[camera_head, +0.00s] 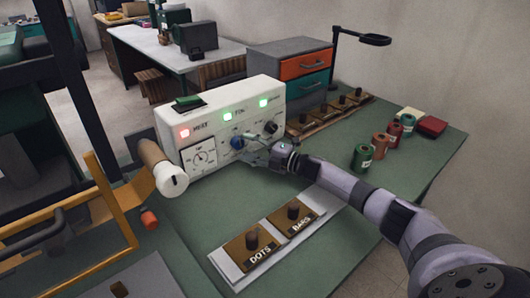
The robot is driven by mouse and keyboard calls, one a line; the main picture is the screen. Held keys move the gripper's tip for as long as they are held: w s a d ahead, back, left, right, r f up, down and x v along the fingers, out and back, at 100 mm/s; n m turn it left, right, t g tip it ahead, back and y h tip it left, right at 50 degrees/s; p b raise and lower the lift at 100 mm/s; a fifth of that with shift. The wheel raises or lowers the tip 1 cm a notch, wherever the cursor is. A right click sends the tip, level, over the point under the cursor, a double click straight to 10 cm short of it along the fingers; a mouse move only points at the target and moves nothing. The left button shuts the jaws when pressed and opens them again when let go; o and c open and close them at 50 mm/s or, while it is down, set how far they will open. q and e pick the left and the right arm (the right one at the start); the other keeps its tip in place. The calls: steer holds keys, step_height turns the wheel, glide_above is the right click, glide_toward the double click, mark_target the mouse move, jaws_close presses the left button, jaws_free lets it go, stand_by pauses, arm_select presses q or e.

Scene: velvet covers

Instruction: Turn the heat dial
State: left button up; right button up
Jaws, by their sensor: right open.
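A white control box (215,107) stands on the green table, with a red light (184,133) beside a label that seems to read HEAT. Below that label is a pale panel with a round dial marking (201,157). A blue knob (237,142) sits in the middle of the face and a black knob (270,128) to its right. My right gripper (250,153) is open, close in front of the face just below and right of the blue knob. I cannot tell whether it touches the knob. My left gripper is not in view.
Stamps labelled DOTS (253,241) and BARS (293,211) lie in front. Several coloured spools (362,158) stand at right. A drawer unit (291,68) is behind. A yellow frame (112,205) stands at left.

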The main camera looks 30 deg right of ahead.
steer(key=v, duration=1)
steer(key=shift+s+d, duration=0.1)
steer(key=shift+d, duration=0.1)
steer(key=shift+r, duration=0.1)
